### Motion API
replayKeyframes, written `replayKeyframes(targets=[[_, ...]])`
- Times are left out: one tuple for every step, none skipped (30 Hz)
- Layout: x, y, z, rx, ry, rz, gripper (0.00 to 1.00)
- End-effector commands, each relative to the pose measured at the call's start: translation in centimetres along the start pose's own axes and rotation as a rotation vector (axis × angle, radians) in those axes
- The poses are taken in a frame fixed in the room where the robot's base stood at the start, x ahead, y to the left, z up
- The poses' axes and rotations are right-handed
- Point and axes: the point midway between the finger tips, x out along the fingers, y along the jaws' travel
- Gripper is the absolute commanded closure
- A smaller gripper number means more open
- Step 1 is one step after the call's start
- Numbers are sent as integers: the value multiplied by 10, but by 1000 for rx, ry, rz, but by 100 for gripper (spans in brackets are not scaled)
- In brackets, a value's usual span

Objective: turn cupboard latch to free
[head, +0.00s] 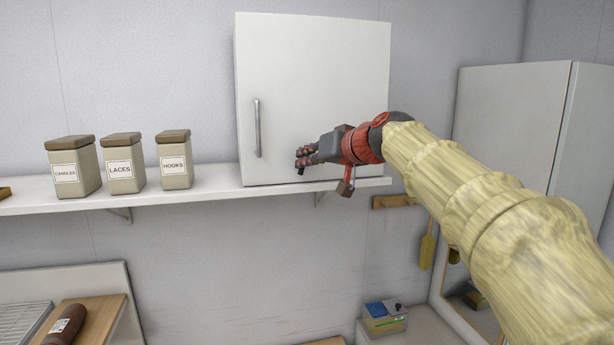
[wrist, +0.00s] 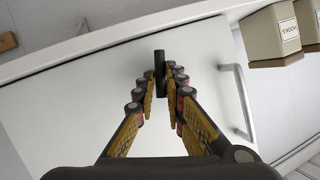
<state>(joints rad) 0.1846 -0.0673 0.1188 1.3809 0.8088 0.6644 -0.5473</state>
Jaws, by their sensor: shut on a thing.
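The white cupboard (head: 315,75) stands on the wall shelf, its door closed, with a grey bar handle (head: 257,128) on the door's left side. The latch is a short dark bar (wrist: 159,62) on the door's face, seen between my fingertips in the wrist view. It runs roughly the same way as the handle, a little askew; its exact angle is hard to tell. My gripper (head: 303,158) is at the lower part of the door, right of the handle, and shut on the latch. In the head view the fingers hide most of the latch.
The shelf (head: 210,187) runs under the cupboard. Three labelled canisters (head: 120,164) stand on it to the left, clear of my gripper. A tall white cabinet (head: 508,125) is at the right. A small box (head: 385,320) sits below.

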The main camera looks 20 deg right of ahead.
Motion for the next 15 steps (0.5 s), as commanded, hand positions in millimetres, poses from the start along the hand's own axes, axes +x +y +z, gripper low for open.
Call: replayKeyframes(targets=[[2,4,6,37,11,-14,100],[2,5,6,61,18,-24,100],[2,5,7,95,24,-39,100],[2,5,7,120,29,-49,100],[2,6,7,146,36,-60,100],[2,6,7,181,43,-74,100],[1,7,7,207,48,-85,100],[1,6,7,233,54,-97,100],[2,7,8,267,61,-111,100],[2,7,8,293,67,-122,100],[2,8,8,319,72,-132,100],[1,8,8,353,80,-147,100],[2,8,8,380,85,-158,100],[2,9,9,405,90,-168,100],[2,9,9,440,98,-183,100]])
